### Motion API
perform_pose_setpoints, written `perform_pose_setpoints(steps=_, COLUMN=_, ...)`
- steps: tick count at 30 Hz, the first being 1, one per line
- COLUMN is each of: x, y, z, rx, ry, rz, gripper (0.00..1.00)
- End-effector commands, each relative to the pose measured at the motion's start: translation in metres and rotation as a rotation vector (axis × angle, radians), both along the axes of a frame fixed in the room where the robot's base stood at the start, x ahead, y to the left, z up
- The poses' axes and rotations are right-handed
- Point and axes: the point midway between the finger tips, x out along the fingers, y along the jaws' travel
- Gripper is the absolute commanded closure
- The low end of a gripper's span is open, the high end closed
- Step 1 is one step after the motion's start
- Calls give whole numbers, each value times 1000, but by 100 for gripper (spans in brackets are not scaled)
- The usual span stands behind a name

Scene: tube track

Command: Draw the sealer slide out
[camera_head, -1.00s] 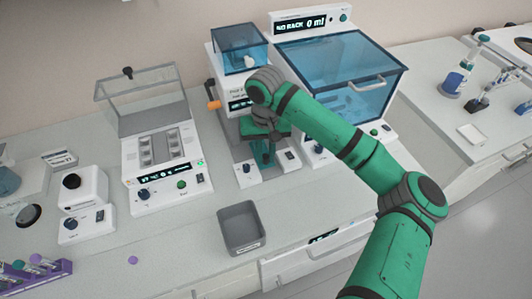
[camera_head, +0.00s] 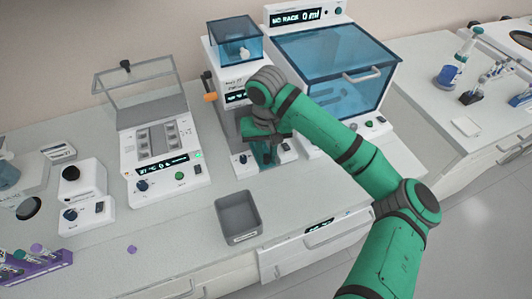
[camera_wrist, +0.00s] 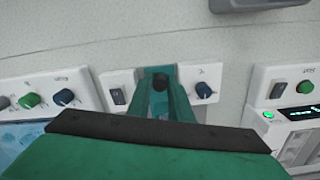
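The sealer (camera_head: 228,72) is the white unit with a blue clear box on top and an orange lever on its left side. Its two low front arms carry a switch and a knob. My gripper (camera_head: 266,154) is low between these arms, pointing down. In the wrist view the gripper (camera_wrist: 161,88) has its green fingers on either side of a small dark knob (camera_wrist: 160,82), apparently the slide's handle, with no clear gap. The rest of the slide is hidden by my gripper and arm.
A grey open bin (camera_head: 238,217) stands in front of the sealer. A blue-lidded machine (camera_head: 340,75) stands close on the right, and a heater unit with a raised clear lid (camera_head: 160,150) on the left. The counter between bin and sealer is clear.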

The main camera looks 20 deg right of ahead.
Motion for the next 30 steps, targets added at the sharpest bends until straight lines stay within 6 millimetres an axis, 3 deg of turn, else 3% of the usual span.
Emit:
perform_pose_setpoints(steps=13, x=-1, y=-3, z=7, rx=3, ry=-2, rz=-5, gripper=76)
perform_pose_setpoints(steps=24, x=-2, y=-4, z=72, rx=-1, ry=-2, rz=-6, gripper=76)
perform_pose_setpoints(steps=30, x=-3, y=-3, z=97, rx=0, ry=0, rz=-4, gripper=76)
